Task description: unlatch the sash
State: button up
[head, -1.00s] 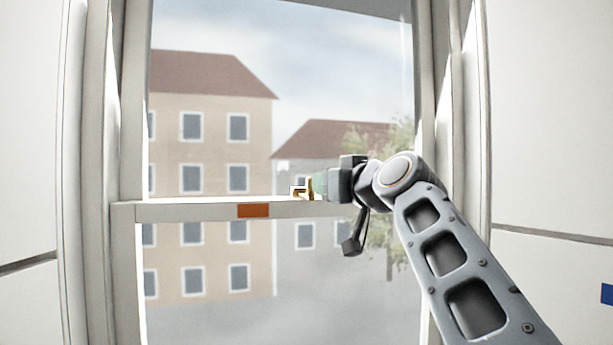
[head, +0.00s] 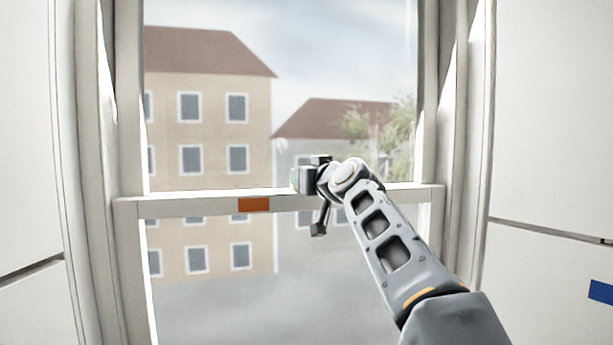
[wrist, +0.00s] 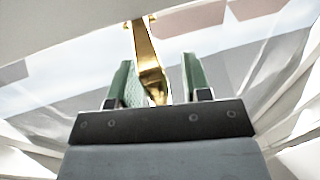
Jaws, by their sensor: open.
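The sash (head: 190,207) is a white window frame whose horizontal rail crosses the opening. Its brass latch (wrist: 146,45) shows in the wrist view as a narrow lever running down from the white rail. My gripper (wrist: 157,62) is open, with one green-padded finger on each side of the lever. I see a gap on the right of the lever; on the left it is close to the pad, and I cannot tell whether they touch. In the head view my gripper (head: 298,180) is at the rail, right of centre, and hides the latch.
An orange plate (head: 254,204) sits on the rail's front, left of my gripper. White jambs (head: 130,100) and panels flank the window on both sides. A blue patch (head: 602,292) is on the right panel. Buildings and a tree show beyond the glass.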

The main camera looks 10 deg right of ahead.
jog(key=shift+c, duration=0.2)
grip_shut()
dwell(0.3)
jog(key=shift+d+f+n+g+y+b, duration=0.3)
jog(key=shift+n+y+b, duration=0.3)
jog(key=shift+y+b, duration=0.4)
jog(key=shift+w+d+r+n+g+y+p, duration=0.15)
jog(key=shift+d+n+g+y+p, duration=0.25)
jog(key=shift+n+g+y, duration=0.8)
jog(key=shift+w+d+r+n+g+y+p, duration=0.15)
jog(key=shift+d+n+g+y+p, duration=0.25)
jog(key=shift+n+g+y, duration=0.85)
jog(key=shift+w+d+r+n+g+y+p, duration=0.2)
jog(key=shift+d+n+g+y, duration=0.5)
jog(key=shift+y, duration=0.95)
jog(key=shift+a+f+n, duration=0.2)
jog(key=shift+n, duration=0.05)
